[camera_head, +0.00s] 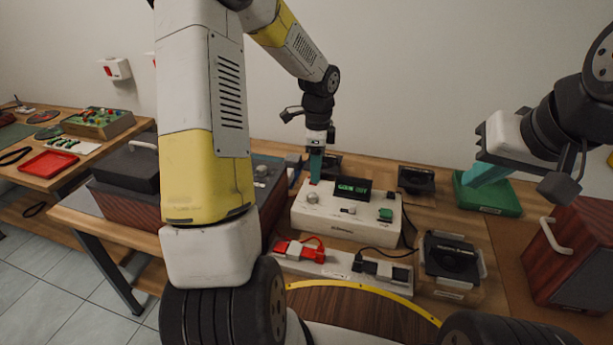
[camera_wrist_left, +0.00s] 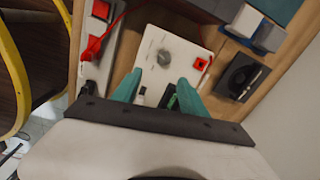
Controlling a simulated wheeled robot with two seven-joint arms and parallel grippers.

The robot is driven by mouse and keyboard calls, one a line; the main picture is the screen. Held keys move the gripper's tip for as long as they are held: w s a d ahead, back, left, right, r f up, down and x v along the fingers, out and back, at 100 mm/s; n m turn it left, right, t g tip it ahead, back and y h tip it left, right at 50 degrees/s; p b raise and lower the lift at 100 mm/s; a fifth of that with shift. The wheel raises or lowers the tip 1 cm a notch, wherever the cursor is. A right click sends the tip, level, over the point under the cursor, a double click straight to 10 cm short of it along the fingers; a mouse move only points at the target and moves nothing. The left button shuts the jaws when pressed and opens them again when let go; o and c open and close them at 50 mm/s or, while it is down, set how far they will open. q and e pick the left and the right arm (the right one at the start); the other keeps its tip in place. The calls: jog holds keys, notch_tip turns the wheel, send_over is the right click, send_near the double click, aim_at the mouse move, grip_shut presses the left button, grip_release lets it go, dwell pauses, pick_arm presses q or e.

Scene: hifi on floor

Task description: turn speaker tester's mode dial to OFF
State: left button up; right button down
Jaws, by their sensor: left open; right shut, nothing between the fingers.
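The speaker tester (camera_head: 345,222) is a white box with a lit green display (camera_head: 352,189) on the workbench. Its grey round mode dial (camera_head: 312,197) is at the left of its top panel. In the left wrist view the dial (camera_wrist_left: 164,57) shows just beyond the fingertips, with small markings around it too small to read. My left gripper (camera_head: 316,166) points down above the tester's back left part. Its teal fingers (camera_wrist_left: 159,77) are open, apart from the dial, with nothing between them. My right gripper (camera_head: 487,172) is shut and empty, over the green tray at the right.
A strip with red and black connectors (camera_head: 340,263) lies in front of the tester. A speaker driver (camera_head: 452,257) stands right of it, another (camera_head: 416,180) behind. The green tray (camera_head: 499,196) and a wooden cabinet (camera_head: 575,255) are at right. A dark-topped box (camera_head: 122,170) is at left.

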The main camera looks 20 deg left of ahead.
aim_at(312, 195)
pick_arm(q)
jog(key=shift+w+a+f+m, duration=0.2)
jog(key=shift+w+a+f, duration=0.1)
jog(key=shift+f, duration=0.35)
jog(key=shift+w+a+f+m, duration=0.15)
jog(key=shift+a+f+m, duration=0.1)
jog(key=shift+f, duration=0.35)
notch_tip(312, 195, down, 8)
jog(key=shift+r, duration=0.1)
jog(key=shift+c, duration=0.2)
grip_shut()
